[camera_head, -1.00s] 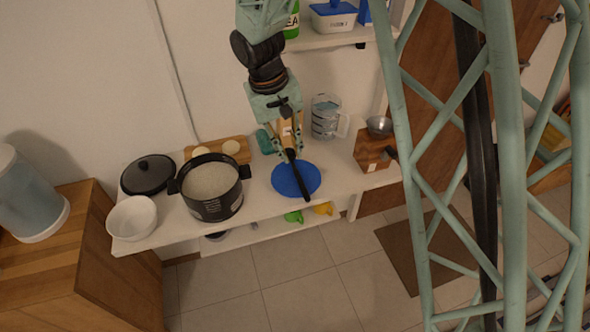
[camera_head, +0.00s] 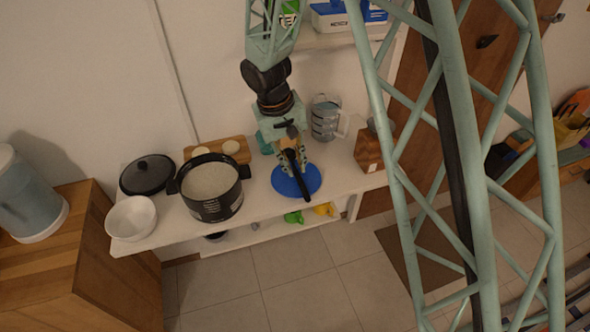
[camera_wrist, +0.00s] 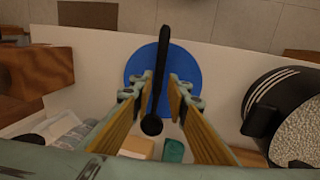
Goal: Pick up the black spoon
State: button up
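The black spoon (camera_head: 301,184) lies over the round blue plate (camera_head: 313,180) on the white shelf. In the wrist view the spoon (camera_wrist: 157,80) runs upright through the picture, its rounded end towards my gripper's base and its narrow end past the plate's (camera_wrist: 138,66) far rim. My gripper (camera_head: 292,168) is over the plate and points down. In the wrist view my gripper (camera_wrist: 157,90) is open, with one finger on each side of the spoon and a gap on both sides. Whether the spoon touches the plate cannot be told.
A black pot (camera_head: 212,201) with white contents stands left of the plate. A wooden block (camera_head: 368,150) and a measuring jug (camera_head: 325,120) stand to the right and behind.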

aim_at(299, 178)
jog(key=shift+w+d+f+b, duration=0.15)
jog(key=shift+d+f, duration=0.15)
jog(key=shift+f, duration=1)
jog(key=shift+d+f+b, duration=0.15)
jog(key=shift+d+f, duration=0.1)
jog(key=shift+f, duration=1)
jog(key=shift+c, duration=0.7)
jog(key=c, duration=0.3)
jog(key=shift+c, duration=0.2)
jog(key=shift+r, duration=0.1)
jog(key=shift+r, duration=1.65)
jog(key=s+d+r+b, duration=0.1)
jog(key=s, duration=1.5)
jog(key=shift+d+r, duration=0.25)
jog(key=shift+d, duration=0.15)
